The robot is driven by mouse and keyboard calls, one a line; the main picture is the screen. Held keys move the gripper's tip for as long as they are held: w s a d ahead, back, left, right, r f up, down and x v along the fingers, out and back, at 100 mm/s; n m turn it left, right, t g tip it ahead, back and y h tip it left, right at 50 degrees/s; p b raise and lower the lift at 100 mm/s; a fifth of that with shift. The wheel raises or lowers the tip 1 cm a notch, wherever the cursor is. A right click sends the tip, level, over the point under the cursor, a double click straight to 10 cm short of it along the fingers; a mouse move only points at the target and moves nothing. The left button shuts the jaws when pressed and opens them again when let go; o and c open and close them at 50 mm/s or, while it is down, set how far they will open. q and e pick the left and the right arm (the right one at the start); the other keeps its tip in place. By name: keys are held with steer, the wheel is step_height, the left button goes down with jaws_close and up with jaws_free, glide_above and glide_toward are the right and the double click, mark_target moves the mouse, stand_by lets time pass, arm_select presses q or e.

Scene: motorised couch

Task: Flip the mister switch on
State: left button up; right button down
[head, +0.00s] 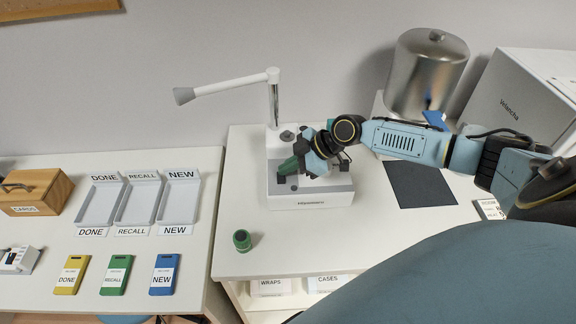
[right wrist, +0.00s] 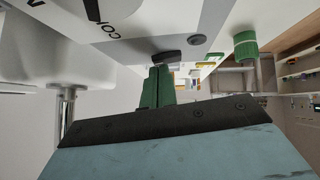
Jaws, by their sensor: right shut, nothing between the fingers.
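The mister appears to be the white unit (head: 310,201) on the right-hand table, with an upright post and a long arm ending in a grey nozzle (head: 185,95). My right gripper (head: 287,167) is over the unit's top panel, its green fingers pointing left and down. The gripper hides part of the panel in the head view.
A green cap-like object (head: 242,240) stands near the table's front left. A dark mat (head: 419,184) lies to the right. A metal canister (head: 427,75) and white box (head: 520,97) stand behind. Labelled trays (head: 146,204) and cards (head: 117,275) are on the left table.

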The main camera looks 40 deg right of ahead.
steer(key=shift+w+d+f+g+b, duration=0.1)
steer(key=shift+w+f+g+b, duration=0.3)
steer(key=shift+b, duration=0.6)
steer(key=shift+s+r, duration=0.1)
steer(key=shift+s, duration=0.25)
steer(key=shift+p, duration=0.3)
steer(key=shift+s+a+p, duration=0.5)
steer(key=shift+s+p, duration=0.1)
steer(key=shift+s, duration=0.1)
